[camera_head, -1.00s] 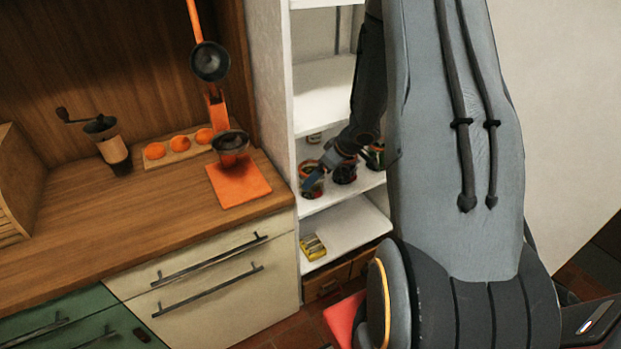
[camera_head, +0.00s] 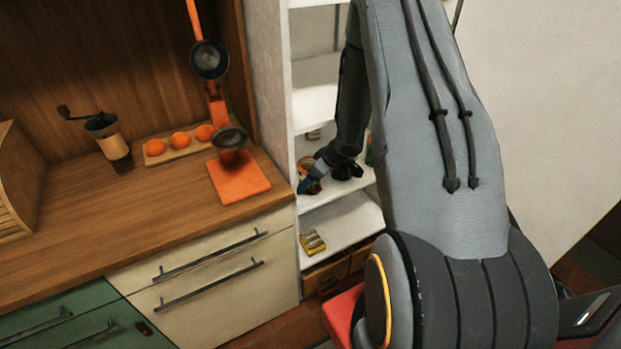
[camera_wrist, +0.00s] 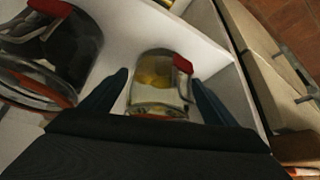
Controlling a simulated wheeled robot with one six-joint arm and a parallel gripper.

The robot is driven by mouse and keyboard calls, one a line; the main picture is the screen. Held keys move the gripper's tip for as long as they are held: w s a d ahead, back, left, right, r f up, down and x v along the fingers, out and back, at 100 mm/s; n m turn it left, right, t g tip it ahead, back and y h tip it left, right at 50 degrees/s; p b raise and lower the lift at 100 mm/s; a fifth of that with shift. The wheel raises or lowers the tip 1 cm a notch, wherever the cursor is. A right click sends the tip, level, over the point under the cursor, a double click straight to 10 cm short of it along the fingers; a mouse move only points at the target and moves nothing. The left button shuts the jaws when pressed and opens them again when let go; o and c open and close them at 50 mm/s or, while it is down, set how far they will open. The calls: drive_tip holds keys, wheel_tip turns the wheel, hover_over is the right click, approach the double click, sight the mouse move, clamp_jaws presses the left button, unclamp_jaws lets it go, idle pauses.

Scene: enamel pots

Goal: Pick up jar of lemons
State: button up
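The jar of lemons (camera_wrist: 158,84) is a clear glass jar with yellow contents and an orange-red clasp. In the wrist view it stands on a white shelf, between the fingers of my gripper (camera_wrist: 160,93). The fingers are open, one on each side, with gaps to the glass. Part of the jar's near end is hidden by my gripper's body. In the head view my gripper (camera_head: 308,184) is at the shelf's left front, and the arm hides most of the jars there.
A dark-filled jar (camera_wrist: 58,50) stands to the left on the same shelf (camera_wrist: 215,58). A small yellow tin (camera_head: 313,242) lies on the shelf below. The wooden counter (camera_head: 110,215) with a cream drawer front is left of the shelving.

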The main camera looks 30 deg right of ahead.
drive_tip(key=c, duration=1.4)
drive_tip(key=shift+w, duration=0.1)
drive_tip(key=c, duration=0.3)
drive_tip(key=shift+r, duration=0.1)
